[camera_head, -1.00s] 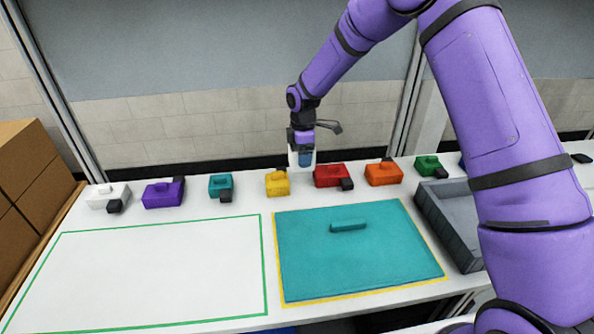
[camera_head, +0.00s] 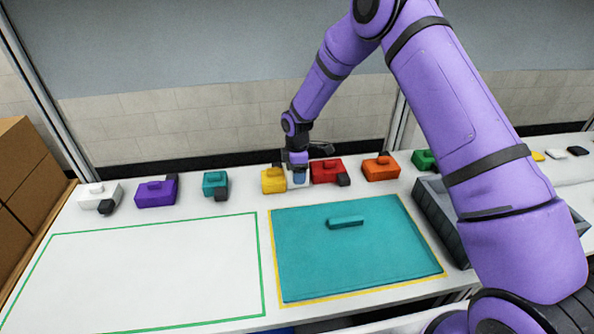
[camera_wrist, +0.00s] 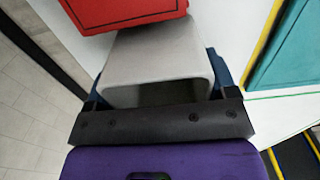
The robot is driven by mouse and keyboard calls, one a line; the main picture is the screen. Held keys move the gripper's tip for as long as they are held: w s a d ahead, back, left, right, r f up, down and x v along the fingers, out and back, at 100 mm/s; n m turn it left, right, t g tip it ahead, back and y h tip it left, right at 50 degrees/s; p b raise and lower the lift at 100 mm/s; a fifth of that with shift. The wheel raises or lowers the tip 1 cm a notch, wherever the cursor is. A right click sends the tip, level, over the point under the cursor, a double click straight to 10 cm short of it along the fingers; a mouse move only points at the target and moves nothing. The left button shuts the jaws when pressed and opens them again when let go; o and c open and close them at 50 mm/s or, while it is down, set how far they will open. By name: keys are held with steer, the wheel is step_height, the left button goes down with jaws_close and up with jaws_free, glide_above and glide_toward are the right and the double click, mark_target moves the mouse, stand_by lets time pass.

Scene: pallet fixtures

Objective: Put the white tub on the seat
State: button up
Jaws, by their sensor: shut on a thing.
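The white tub (camera_wrist: 160,52) shows in the wrist view as a pale, hollow box between my blue fingers. My gripper (camera_head: 299,180) is shut on it. In the head view my gripper is low over the back row of the table, between the yellow block (camera_head: 274,181) and the red block (camera_head: 327,172). The tub is mostly hidden there by the fingers. Whether it touches the table is unclear. I cannot tell which thing is the seat; a teal plate (camera_head: 300,265) with a raised bar lies in a yellow outline in front of my gripper.
The red block is close to the tub in the wrist view (camera_wrist: 120,10). Purple (camera_head: 156,192), teal (camera_head: 215,184), white (camera_head: 95,190) and orange (camera_head: 380,170) blocks line the back. A grey tray (camera_head: 440,222) stands right of the plate. The green-outlined area (camera_head: 140,275) is empty.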

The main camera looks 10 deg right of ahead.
steer(key=shift+f, duration=0.15)
steer(key=o, duration=0.9)
steer(key=shift+c, duration=0.2)
steer(key=shift+r, duration=6.3)
steer(key=s+d+r+m+t, duration=0.1)
steer(key=s+d+r+m, duration=0.35)
steer(key=s+r, duration=0.55)
steer(key=s+d+r+m+t, duration=0.2)
steer(key=s+d+r+m, duration=0.3)
steer(key=r, duration=0.9)
steer(key=s+d+r+m, duration=0.1)
steer(key=s+d+m, duration=0.1)
steer(key=s, duration=0.7)
steer(key=s+d+r+m+t, duration=0.1)
steer(key=s+d+r+m, duration=0.1)
steer(key=s, duration=0.7)
steer(key=s+d+r+m+t, duration=0.1)
steer(key=s+d+r+m, duration=0.1)
steer(key=s, duration=0.7)
steer(key=shift+s+d+m, duration=0.15)
steer(key=shift+d+m, duration=0.7)
steer(key=shift+m, duration=0.4)
